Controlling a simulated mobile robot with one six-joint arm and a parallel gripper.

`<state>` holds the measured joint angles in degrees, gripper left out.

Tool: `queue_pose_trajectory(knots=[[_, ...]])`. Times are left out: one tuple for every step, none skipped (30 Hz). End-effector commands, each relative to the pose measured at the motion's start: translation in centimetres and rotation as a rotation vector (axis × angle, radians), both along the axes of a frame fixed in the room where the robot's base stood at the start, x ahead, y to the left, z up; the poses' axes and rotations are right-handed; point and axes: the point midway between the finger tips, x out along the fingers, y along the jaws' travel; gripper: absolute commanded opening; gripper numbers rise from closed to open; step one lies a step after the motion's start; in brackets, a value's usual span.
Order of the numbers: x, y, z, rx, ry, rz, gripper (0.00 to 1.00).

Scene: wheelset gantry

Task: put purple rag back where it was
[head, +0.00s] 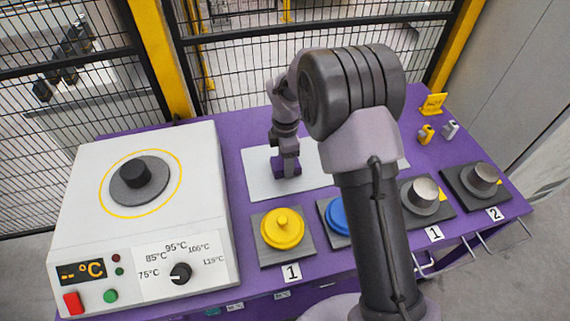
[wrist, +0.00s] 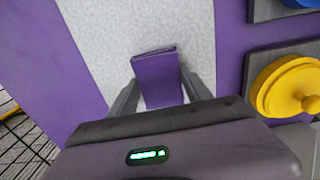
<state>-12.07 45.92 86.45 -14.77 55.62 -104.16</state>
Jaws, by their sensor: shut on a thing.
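The purple rag (wrist: 156,72) is a small folded block between the two fingers of my gripper (wrist: 161,90) in the wrist view. My gripper is shut on it and points down over the light grey mat (wrist: 100,28). In the head view my gripper (head: 286,170) is low over the left part of this mat (head: 258,183), with purple at its tip. I cannot tell whether the rag touches the mat.
A white heater box (head: 85,205) with a dial and buttons stands left. A yellow-lidded pot (head: 283,228), a blue one (head: 338,216) and two metal knobs (head: 424,192) line the front. Small yellow and white pieces (head: 426,134) sit at the right. A black mesh fence (head: 240,60) stands behind.

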Motion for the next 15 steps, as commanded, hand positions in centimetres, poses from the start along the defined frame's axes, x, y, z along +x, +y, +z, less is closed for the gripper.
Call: queue_pose_trajectory(knots=[[0.05, 0.01, 0.18, 0.000, -0.002, 0.000, 0.20], [0.05, 0.01, 0.23, 0.000, -0.002, 0.000, 0.20], [0.04, 0.01, 0.26, 0.000, -0.002, 0.000, 0.20], [0.04, 0.01, 0.27, 0.000, -0.002, 0.000, 0.20], [0.03, 0.01, 0.24, 0.000, -0.001, 0.000, 0.20], [0.03, 0.01, 0.14, 0.000, -0.001, 0.000, 0.20], [0.02, 0.00, 0.03, 0.000, -0.001, 0.000, 0.20], [0.02, 0.00, -0.07, 0.000, -0.001, 0.000, 0.20], [0.02, 0.00, -0.09, 0.000, -0.001, 0.000, 0.61], [0.02, 0.00, -0.07, 0.000, -0.001, 0.000, 0.67], [0.02, 0.00, -0.06, 0.000, -0.001, 0.000, 0.73], [0.02, 0.00, -0.06, 0.000, -0.001, 0.000, 0.79], [0.02, 0.00, -0.06, 0.000, -0.001, 0.000, 0.79], [0.02, 0.00, -0.05, 0.000, -0.001, 0.000, 0.79], [0.02, 0.00, -0.05, 0.000, -0.001, 0.000, 0.79]])
